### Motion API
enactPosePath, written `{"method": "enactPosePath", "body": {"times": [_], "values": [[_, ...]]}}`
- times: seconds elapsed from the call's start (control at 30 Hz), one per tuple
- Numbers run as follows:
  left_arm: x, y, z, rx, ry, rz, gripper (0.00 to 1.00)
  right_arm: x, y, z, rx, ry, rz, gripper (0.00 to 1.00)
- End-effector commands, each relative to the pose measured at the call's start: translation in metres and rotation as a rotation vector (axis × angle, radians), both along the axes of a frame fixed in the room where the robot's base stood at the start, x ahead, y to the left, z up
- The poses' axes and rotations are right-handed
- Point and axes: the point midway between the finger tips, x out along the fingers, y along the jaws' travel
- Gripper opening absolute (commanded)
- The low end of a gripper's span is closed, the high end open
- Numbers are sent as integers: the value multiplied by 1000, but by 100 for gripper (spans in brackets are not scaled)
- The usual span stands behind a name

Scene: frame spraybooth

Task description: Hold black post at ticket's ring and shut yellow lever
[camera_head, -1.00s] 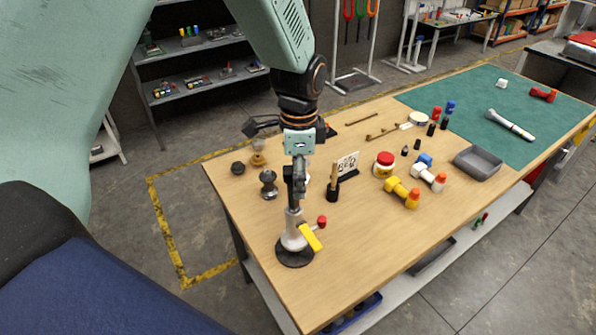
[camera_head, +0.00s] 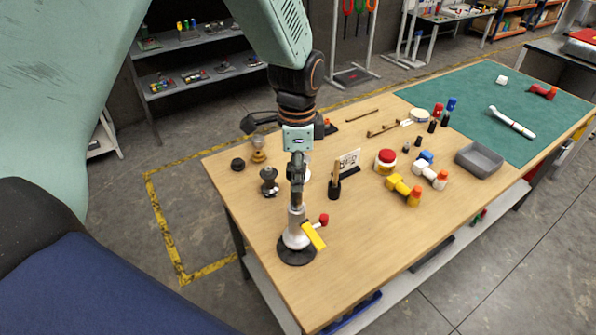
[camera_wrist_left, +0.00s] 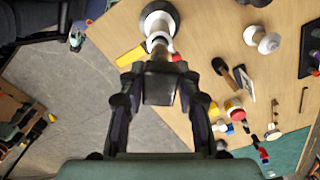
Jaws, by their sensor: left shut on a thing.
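A stand with a black round base (camera_head: 297,257) and a pale body (camera_head: 295,238) stands near the table's front left edge. Its yellow lever (camera_head: 314,236) slants down to the right, and a red knob (camera_head: 323,219) sticks out beside it. In the left wrist view the lever (camera_wrist_left: 130,56) points left. My left gripper (camera_head: 297,199) points down over the stand and is shut on the black post, which its fingers mostly hide. It also shows in the left wrist view (camera_wrist_left: 160,84). The ticket (camera_head: 347,162) stands behind to the right; its lettering is too small to read. My right gripper is out of view.
A dark cup with a wooden handle (camera_head: 335,188) and a dark spool-shaped piece (camera_head: 269,182) stand near the gripper. A red-lidded jar (camera_head: 385,160), a yellow dumbbell-like piece (camera_head: 403,189) and a grey tray (camera_head: 479,160) are to the right. The front middle of the table is clear.

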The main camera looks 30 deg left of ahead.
Motion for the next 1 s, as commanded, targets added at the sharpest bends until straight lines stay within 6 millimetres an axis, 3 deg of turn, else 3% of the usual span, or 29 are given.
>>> {"method": "enactPosePath", "body": {"times": [1.0], "values": [[-1,0,7,-1,4,1,0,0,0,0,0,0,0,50]]}}
